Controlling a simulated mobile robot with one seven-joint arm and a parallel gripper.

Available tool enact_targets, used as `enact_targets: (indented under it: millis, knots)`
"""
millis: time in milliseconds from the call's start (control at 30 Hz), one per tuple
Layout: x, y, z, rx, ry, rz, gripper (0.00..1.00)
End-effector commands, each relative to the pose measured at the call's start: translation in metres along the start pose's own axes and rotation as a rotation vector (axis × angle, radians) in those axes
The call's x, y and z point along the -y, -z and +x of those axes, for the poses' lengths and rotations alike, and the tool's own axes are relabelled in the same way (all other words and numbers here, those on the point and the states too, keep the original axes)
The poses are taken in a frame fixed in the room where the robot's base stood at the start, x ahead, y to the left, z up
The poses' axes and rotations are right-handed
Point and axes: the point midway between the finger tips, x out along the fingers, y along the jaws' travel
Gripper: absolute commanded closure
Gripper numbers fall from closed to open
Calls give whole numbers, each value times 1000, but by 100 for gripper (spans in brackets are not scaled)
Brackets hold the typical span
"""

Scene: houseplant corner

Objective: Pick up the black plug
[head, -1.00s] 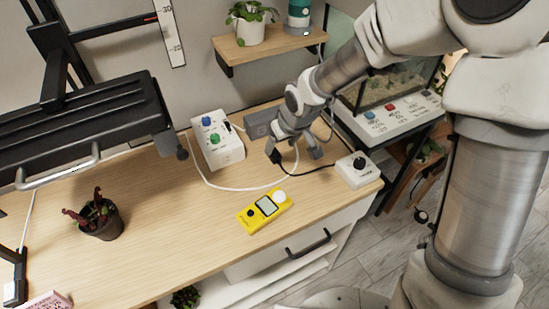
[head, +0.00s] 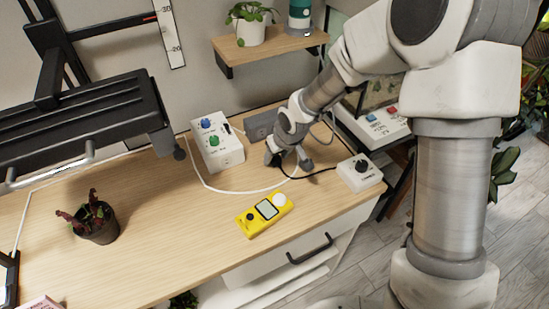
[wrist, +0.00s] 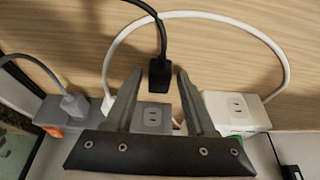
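The black plug (wrist: 160,75) lies on the wooden tabletop (head: 150,235), its black cord running up and away in the wrist view. My gripper (wrist: 160,74) is open, with one finger on each side of the plug and a visible gap to both. In the head view my gripper (head: 289,164) is low over the table, between the white box with knobs (head: 216,142) and the small white box with a black knob (head: 360,173). There the plug is mostly hidden by the fingers, and its black cord (head: 318,173) runs toward the small box.
A grey power strip (head: 262,123) lies behind my gripper; its free socket (wrist: 152,115) shows between the fingers. A grey plug (wrist: 74,105) sits in it. A white cord (wrist: 225,18) curves around. A yellow meter (head: 265,213) and potted plant (head: 96,222) stand on clear tabletop.

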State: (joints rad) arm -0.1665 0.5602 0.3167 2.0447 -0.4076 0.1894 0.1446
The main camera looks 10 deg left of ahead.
Motion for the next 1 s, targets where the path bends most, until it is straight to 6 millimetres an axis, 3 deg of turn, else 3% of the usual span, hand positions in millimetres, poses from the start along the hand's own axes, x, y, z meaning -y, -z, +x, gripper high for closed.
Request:
enact_targets:
  millis: [33, 300, 767, 1000]
  knots:
    - [0, 0, 0, 0, 0, 0, 55]
    - [0, 0, 0, 0, 0, 0, 100]
    - [0, 2, -5, -1, -1, 1, 100]
    - [-1, 14, -32, -4, -2, 1, 100]
